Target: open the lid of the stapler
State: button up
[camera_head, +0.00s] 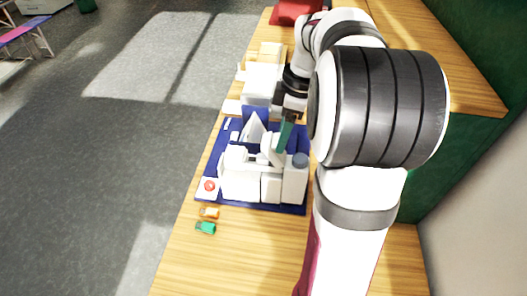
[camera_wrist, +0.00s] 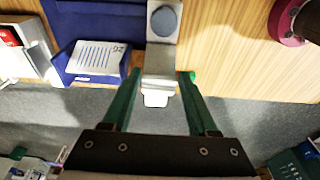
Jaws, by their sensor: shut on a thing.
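No plainly recognisable stapler shows. My gripper (camera_head: 284,138) reaches down over white device-like blocks (camera_head: 240,183) on a blue base (camera_head: 205,178). That round top also shows in the head view (camera_head: 300,160), right of the fingers. My arm hides part of the base's right side.
An orange piece (camera_head: 209,212) and a green piece (camera_head: 205,228) lie in front of the blue base. A red button (camera_head: 209,186) sits at its front left corner. More white blocks (camera_head: 262,80) stand behind. The wooden table's (camera_head: 190,262) left edge drops to grey floor.

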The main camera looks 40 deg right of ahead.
jog(key=shift+s+d, duration=0.25)
jog(key=shift+s, duration=0.1)
